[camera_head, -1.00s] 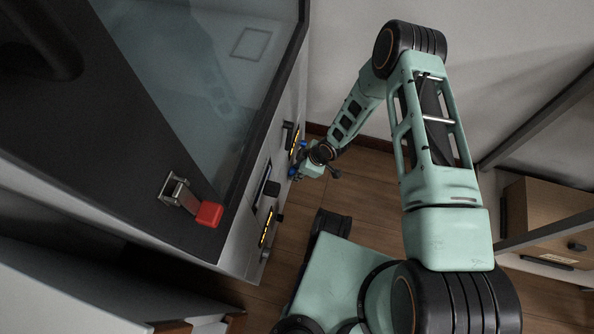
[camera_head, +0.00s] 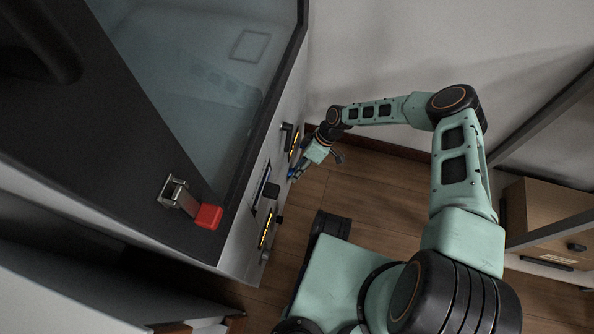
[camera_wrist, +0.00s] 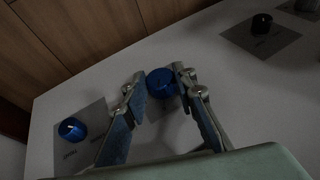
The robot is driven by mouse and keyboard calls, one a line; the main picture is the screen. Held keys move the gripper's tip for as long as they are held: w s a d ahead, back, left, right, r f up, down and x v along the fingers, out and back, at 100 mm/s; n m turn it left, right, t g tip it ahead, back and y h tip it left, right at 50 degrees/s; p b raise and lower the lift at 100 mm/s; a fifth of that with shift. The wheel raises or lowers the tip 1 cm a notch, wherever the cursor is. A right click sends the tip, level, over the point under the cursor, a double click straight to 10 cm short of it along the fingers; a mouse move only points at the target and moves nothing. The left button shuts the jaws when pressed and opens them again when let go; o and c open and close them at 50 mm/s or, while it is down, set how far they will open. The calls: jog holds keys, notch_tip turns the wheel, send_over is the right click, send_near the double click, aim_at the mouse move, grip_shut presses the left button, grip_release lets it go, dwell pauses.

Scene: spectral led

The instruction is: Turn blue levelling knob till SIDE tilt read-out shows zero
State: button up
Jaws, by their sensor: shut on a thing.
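My gripper (camera_wrist: 158,92) is shut on a blue knob (camera_wrist: 160,82) on the pale panel, one finger at each side of it. A second blue knob (camera_wrist: 70,129) sits on a grey label plate at lower left, apart from the fingers. In the head view, my gripper (camera_head: 297,172) is at the front face of the machine, beside the upper amber read-out (camera_head: 295,143). A lower amber read-out (camera_head: 267,229) shows further down the face. The read-outs' digits and the plates' lettering are too small to read, so I cannot tell which is SIDE.
A black knob (camera_wrist: 262,23) on a grey plate is at the upper right of the wrist view. The machine's top carries a red-tipped latch (camera_head: 208,215) and a glass lid (camera_head: 200,70). Wooden floor (camera_head: 350,200) is open in front; a wooden cabinet (camera_head: 550,215) stands at right.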

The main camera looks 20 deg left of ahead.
jog(key=shift+w+g, duration=0.15)
jog(key=shift+g, duration=0.25)
dwell(0.4)
jog(key=o, duration=1.2)
jog(key=shift+c, duration=0.2)
jog(key=v, duration=1.1)
jog(key=shift+w+r, duration=0.2)
jog(key=shift+r, duration=0.15)
jog(key=shift+d, duration=0.1)
